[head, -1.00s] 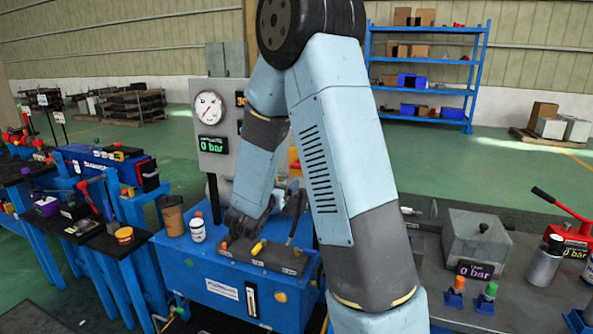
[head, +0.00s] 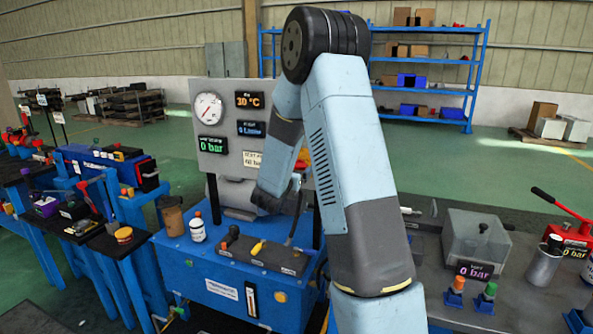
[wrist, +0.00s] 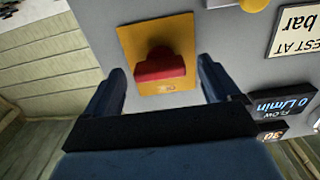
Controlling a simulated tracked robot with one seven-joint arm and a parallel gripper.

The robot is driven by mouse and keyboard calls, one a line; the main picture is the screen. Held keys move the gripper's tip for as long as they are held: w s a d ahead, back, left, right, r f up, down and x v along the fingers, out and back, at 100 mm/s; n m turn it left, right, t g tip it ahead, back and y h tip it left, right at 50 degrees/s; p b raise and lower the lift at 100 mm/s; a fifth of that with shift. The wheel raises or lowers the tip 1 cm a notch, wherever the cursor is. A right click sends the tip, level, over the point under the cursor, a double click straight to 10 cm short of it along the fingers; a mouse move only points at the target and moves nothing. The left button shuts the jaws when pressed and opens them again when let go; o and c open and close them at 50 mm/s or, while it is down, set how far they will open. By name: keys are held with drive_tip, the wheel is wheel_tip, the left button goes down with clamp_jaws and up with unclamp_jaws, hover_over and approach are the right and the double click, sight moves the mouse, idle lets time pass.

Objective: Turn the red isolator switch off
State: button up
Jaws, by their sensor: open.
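The red isolator switch (wrist: 160,66) sits on a yellow plate (wrist: 128,42) on the grey panel in the wrist view, which sees the panel upside down. Its grip lies roughly crosswise, and a small label on the plate is too blurred to read. My gripper (wrist: 161,72) is open, with one finger on each side of the switch in this view. I see no contact, and the depth gap is unclear. In the head view a bit of yellow-orange and red (head: 301,157) shows beside my arm, and my fingers are mostly hidden.
The grey gauge panel (head: 221,168) stands behind the blue bench (head: 205,268). Its display (head: 210,145) reads 0 bar. A white bottle (head: 197,231) and a valve block with levers (head: 262,257) stand on the bench.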

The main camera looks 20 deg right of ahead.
drive_tip(key=shift+w+d, duration=0.35)
drive_tip(key=shift+d, duration=0.05)
drive_tip(key=shift+c, duration=0.4)
drive_tip(key=c, duration=1)
